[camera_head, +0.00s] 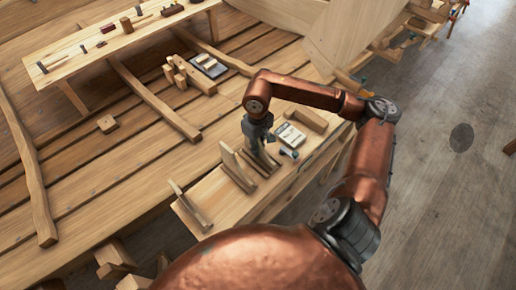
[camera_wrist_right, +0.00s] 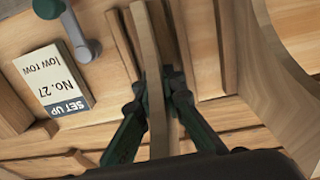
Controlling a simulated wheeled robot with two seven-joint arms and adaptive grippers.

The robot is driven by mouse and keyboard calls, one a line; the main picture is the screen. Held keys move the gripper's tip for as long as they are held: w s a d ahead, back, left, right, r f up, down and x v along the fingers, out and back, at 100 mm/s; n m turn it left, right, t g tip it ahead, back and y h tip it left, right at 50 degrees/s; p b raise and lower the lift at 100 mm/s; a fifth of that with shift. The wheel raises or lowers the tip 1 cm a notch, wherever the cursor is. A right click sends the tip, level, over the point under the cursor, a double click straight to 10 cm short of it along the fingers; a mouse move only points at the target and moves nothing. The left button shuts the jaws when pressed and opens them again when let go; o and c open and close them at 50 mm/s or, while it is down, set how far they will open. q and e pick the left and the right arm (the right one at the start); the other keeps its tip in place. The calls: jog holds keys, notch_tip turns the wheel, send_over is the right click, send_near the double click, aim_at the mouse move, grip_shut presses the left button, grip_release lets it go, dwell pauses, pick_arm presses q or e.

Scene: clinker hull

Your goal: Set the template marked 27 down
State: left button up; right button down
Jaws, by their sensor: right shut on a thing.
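My right gripper (camera_head: 262,148) is over the narrow bench at the centre of the head view. In the right wrist view its fingers (camera_wrist_right: 162,92) are shut on a thin wooden template (camera_wrist_right: 149,55), seen edge-on between them. No number shows on this template. Wooden slats (camera_wrist_right: 120,35) of the bench lie close beyond it; I cannot tell whether it touches them. A white card (camera_wrist_right: 54,80) reads "SET UP No. 27 low row"; it also shows in the head view (camera_head: 290,135). My left gripper is out of view.
Upright wooden boards (camera_head: 237,170) stand left of my gripper, and another (camera_head: 190,206) is nearer the bench end. A grey clamp-like tool (camera_wrist_right: 78,35) lies by the card. A curved wooden piece (camera_wrist_right: 282,75) rises close on the right. A long bench (camera_head: 150,32) holds tools.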

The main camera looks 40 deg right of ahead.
jog(key=shift+w+f, duration=0.1)
jog(key=c, duration=2.5)
grip_release()
jog(key=shift+f, duration=0.1)
jog(key=o, duration=0.5)
jog(key=shift+c, duration=0.2)
notch_tip(320, 180, up, 12)
jog(key=shift+r+b, duration=0.25)
jog(key=shift+b, duration=0.4)
